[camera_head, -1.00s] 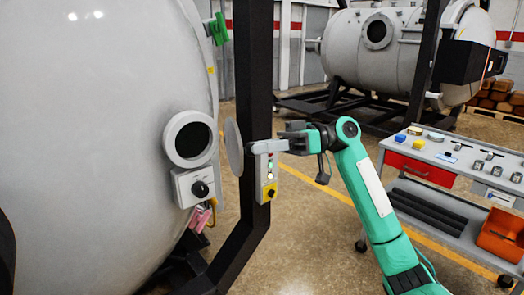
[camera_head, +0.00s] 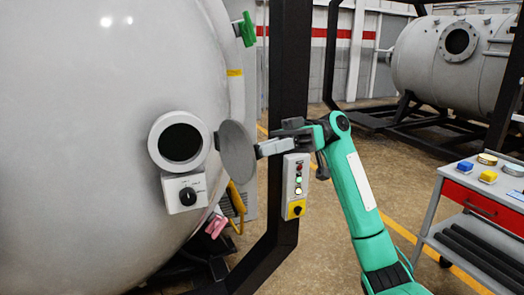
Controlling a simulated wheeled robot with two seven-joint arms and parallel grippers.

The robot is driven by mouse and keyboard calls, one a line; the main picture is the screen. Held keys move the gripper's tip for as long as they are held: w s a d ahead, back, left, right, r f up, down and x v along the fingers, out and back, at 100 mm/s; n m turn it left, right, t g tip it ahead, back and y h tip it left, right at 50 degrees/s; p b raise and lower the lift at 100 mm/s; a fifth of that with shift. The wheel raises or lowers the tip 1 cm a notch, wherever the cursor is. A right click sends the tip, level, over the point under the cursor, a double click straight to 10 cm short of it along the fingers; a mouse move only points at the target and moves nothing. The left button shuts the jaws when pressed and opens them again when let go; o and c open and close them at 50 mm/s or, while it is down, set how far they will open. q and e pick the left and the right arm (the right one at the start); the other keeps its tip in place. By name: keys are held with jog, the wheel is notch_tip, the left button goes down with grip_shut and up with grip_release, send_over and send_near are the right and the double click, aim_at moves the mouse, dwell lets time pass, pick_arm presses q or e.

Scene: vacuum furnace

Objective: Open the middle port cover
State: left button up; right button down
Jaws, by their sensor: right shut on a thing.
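The middle port (camera_head: 180,142) is a round dark opening with a pale ring on the side of the big grey furnace vessel (camera_head: 75,150). Its cover (camera_head: 238,152), a grey disc, stands to the right of the opening, swung away so that the port is uncovered. My right gripper (camera_head: 262,149) is at the cover's right side, shut on the cover; the exact grip point is small and partly hidden. The green right arm reaches up from the bottom right. My left gripper is not in view.
A control box (camera_head: 295,187) with lit buttons is on a black post (camera_head: 288,70) just behind the gripper. A knob box (camera_head: 184,193) sits below the port. A tool cart (camera_head: 475,215) stands at the right. A second vessel (camera_head: 455,60) is in the back.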

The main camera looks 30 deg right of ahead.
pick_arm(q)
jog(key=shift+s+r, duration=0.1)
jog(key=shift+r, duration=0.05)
pick_arm(e)
jog(key=shift+d, duration=0.1)
jog(key=c, duration=1.1)
grip_release()
jog(key=shift+c, duration=0.2)
jog(key=shift+w, duration=0.1)
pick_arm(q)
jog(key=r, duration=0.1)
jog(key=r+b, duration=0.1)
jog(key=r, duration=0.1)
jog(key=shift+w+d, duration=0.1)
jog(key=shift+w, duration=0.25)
pick_arm(e)
jog(key=w+d, duration=0.2)
jog(key=d, duration=1.1)
jog(key=shift+w+d, duration=0.25)
jog(key=shift+w, duration=0.15)
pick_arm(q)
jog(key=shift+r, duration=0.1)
